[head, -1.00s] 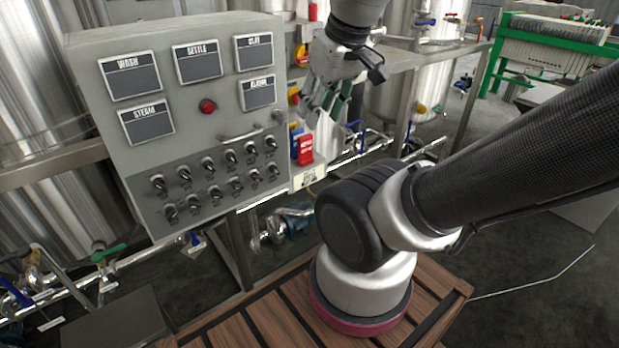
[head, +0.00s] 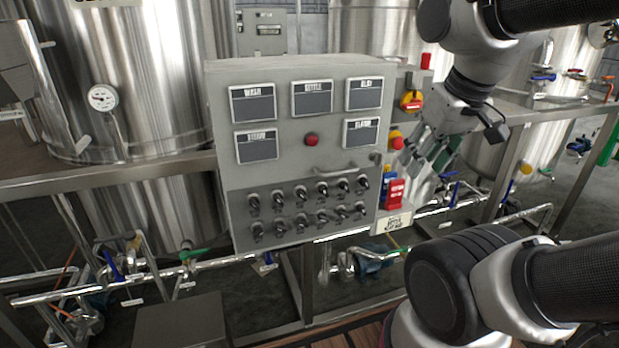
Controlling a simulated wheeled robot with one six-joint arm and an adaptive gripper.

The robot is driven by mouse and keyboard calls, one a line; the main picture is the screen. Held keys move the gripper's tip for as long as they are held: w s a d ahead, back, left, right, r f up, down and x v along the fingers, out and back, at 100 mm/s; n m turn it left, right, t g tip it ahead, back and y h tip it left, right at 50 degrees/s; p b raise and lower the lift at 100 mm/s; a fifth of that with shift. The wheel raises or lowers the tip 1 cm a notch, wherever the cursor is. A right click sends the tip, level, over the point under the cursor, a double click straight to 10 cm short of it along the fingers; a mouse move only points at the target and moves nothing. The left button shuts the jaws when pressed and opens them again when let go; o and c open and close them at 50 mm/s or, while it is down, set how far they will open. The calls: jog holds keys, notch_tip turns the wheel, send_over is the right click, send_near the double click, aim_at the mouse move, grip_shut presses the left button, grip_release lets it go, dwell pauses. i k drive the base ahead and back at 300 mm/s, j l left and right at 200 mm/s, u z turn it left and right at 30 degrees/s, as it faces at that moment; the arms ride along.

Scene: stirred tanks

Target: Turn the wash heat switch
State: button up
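The grey control panel (head: 350,161) faces me near the middle of the head view. Its lower dark strip holds two rows of black rotary switches (head: 300,222). Their small labels cannot be read, so I cannot tell which one is the wash heat switch. A dark display (head: 252,106) marked WASH is at the panel's upper left. My gripper (head: 422,168) is right of the panel, near its side box, pointing down and left. Its fingers look spread with nothing between them. It is apart from the switches.
A red button (head: 311,139) and a handle bar (head: 348,168) sit above the switches. Red emergency buttons (head: 396,140) and a red tag (head: 395,194) are on the right side. Steel tanks (head: 140,60) stand behind. Pipes with valves (head: 190,256) run below. The space before the panel is clear.

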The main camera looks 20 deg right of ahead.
aim_at(258, 230)
jog(key=k+j, duration=0.35)
jog(key=k, duration=0.15)
jog(key=k+j, duration=0.3)
jog(key=k, duration=0.2)
